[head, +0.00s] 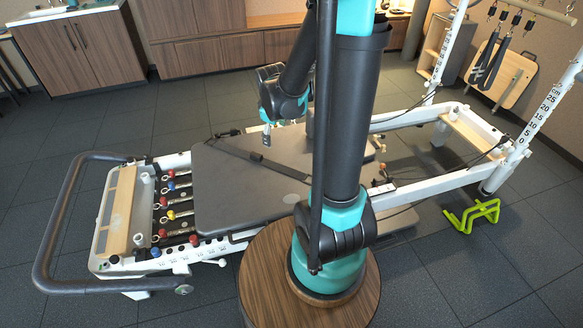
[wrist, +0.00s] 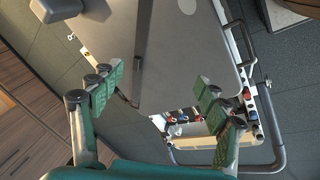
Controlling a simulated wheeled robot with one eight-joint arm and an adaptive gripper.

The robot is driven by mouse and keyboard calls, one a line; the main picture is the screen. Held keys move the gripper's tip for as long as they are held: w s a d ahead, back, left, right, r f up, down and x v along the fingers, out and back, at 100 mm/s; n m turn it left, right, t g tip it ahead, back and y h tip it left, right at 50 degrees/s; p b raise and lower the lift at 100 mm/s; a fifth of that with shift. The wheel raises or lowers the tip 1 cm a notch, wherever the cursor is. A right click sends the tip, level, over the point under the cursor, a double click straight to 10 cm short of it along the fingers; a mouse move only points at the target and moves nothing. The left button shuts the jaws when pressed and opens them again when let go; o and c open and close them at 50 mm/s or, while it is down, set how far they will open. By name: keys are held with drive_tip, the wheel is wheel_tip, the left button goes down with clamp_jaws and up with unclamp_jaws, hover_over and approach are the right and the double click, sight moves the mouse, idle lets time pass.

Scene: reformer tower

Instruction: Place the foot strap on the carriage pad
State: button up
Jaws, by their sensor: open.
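A long dark strap (head: 250,158) lies across the grey carriage pad (head: 235,195) of the reformer. In the wrist view the strap (wrist: 142,45) runs down the pad (wrist: 180,75) to a small end fitting near its lower edge. Its far end is hidden behind my arm in the head view. My gripper (head: 267,136) hangs over the pad, near the strap. In the wrist view my gripper (wrist: 160,97) is open, its green-padded fingers wide apart with nothing between them. The strap's lower end shows between the fingers; the height gap is unclear.
Red, blue and yellow spring ends (head: 170,205) and a dark foot bar (head: 62,225) are at the left. White tower posts (head: 545,105) stand at the right. A green stand (head: 472,215) sits on the floor. A round wooden table (head: 268,275) is in front.

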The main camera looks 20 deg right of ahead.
drive_tip(key=s+f+m+y, duration=0.1)
drive_tip(key=s+m, duration=0.8)
drive_tip(key=s, duration=0.8)
drive_tip(key=shift+d+t, duration=0.2)
drive_tip(key=shift+t, duration=0.1)
drive_tip(key=shift+w, duration=0.1)
